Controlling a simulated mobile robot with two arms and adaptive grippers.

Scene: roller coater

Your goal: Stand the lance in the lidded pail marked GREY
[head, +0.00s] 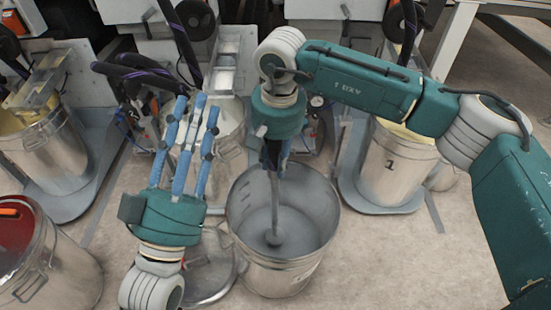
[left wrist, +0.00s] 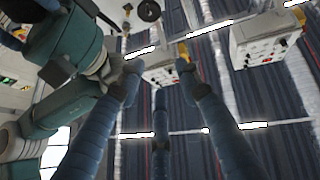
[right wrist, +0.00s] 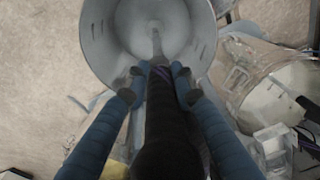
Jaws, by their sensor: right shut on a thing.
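The lance (head: 274,205) is a grey rod with a round foot, and a dark hose with purple marks at its upper end. My right gripper (head: 275,158) is shut on it and holds it nearly upright over an open metal pail (head: 325,237). The foot appears inside the pail; I cannot tell whether it touches the bottom. The right wrist view shows the lance (right wrist: 158,95) running down into the same pail (right wrist: 97,40). No GREY mark is readable. My left gripper (head: 192,103) is empty and open left of the pail, its fingers pointing up and apart.
A round metal lid (head: 208,285) lies at the pail's left foot, partly hidden by my left arm. A pail marked 1 (head: 393,165) stands at back right. A pail with red contents (head: 48,270) stands at front left, another (head: 50,150) behind it. Floor at front right is clear.

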